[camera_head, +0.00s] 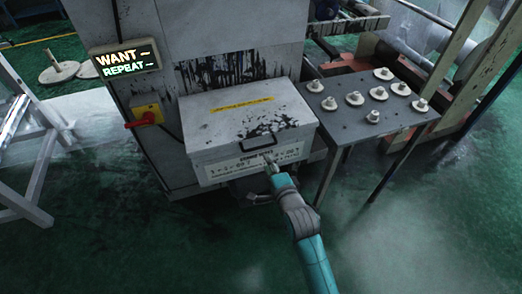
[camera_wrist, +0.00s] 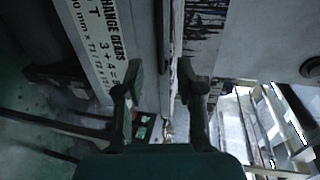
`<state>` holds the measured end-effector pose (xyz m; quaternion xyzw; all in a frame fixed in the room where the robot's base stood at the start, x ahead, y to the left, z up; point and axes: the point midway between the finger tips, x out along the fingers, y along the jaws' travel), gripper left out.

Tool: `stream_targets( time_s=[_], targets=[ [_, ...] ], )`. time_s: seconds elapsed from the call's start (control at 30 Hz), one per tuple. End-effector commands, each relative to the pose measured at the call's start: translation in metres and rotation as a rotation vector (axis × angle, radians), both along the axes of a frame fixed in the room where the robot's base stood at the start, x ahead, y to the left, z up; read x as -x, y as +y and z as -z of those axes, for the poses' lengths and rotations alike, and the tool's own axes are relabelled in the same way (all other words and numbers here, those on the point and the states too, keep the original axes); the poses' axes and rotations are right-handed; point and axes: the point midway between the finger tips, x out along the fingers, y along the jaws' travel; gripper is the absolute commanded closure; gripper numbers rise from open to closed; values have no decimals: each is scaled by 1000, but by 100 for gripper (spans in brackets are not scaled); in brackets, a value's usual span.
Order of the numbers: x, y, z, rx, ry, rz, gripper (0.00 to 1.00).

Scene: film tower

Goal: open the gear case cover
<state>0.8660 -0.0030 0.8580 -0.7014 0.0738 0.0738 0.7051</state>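The gear case (camera_head: 205,170) is a grey metal box on the machine's front. Its cover (camera_head: 225,120) is down, with a yellow strip and black stains on top. A dark handle (camera_head: 258,146) sits at the cover's front edge. My gripper (camera_head: 270,161) is at the case's front, just below the handle. In the wrist view my gripper (camera_wrist: 160,72) has its fingers apart, one on each side of the line of the cover's edge (camera_wrist: 167,45). A "CHANGE GEARS" label (camera_wrist: 100,45) is on the case front. I cannot tell whether the fingers touch the handle.
A grey side table (camera_head: 350,122) with several round gears (camera_head: 355,98) stands right of the case. A red-handled switch (camera_head: 146,115) and a lit "WANT – REPEAT" sign (camera_head: 125,60) are at the left. A white frame (camera_head: 30,180) stands far left. The green floor in front is clear.

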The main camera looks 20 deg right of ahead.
Motion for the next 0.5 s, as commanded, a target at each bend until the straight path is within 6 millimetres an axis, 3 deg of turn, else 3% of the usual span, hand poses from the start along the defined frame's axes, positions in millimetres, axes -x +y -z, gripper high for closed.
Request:
stream_targets(
  time_s=[0.5],
  targets=[
    [-81, 0, 16, 2, -2, 0, 63]
  ],
)
